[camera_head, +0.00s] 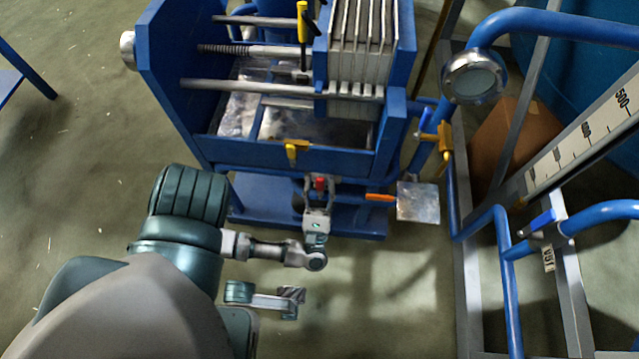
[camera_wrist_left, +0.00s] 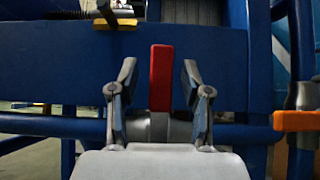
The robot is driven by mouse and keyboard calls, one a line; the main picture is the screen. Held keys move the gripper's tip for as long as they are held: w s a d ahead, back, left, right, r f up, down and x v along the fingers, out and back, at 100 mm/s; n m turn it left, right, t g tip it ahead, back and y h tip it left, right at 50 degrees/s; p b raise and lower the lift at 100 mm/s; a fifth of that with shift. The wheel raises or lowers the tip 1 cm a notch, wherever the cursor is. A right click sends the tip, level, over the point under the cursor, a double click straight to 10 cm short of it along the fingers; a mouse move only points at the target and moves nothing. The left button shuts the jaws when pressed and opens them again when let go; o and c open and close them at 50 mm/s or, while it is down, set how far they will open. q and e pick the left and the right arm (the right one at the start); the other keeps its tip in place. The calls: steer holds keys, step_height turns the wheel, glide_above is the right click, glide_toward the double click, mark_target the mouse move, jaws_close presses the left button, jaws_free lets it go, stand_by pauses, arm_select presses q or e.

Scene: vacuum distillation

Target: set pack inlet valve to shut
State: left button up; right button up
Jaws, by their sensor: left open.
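A valve with a red handle (camera_head: 320,184) sits low on the front of the blue filter press (camera_head: 270,155). In the left wrist view the red handle (camera_wrist_left: 161,78) stands upright on a grey valve body (camera_wrist_left: 158,128). My left gripper (camera_head: 319,182) is open around the handle, with one finger on each side and a visible gap on both sides. It also shows in the left wrist view (camera_wrist_left: 159,72). No label is readable on this valve, so I cannot confirm it is the pack inlet valve.
An orange handle (camera_head: 379,198) lies just right of the gripper, near a grey plate (camera_head: 418,203). Blue pipes (camera_head: 505,265) and a blue-handled valve (camera_head: 540,220) stand at right. The left floor is mostly clear.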

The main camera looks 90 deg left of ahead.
arm_select(q)
steer(key=v, duration=1.1)
steer(key=shift+f, duration=0.3)
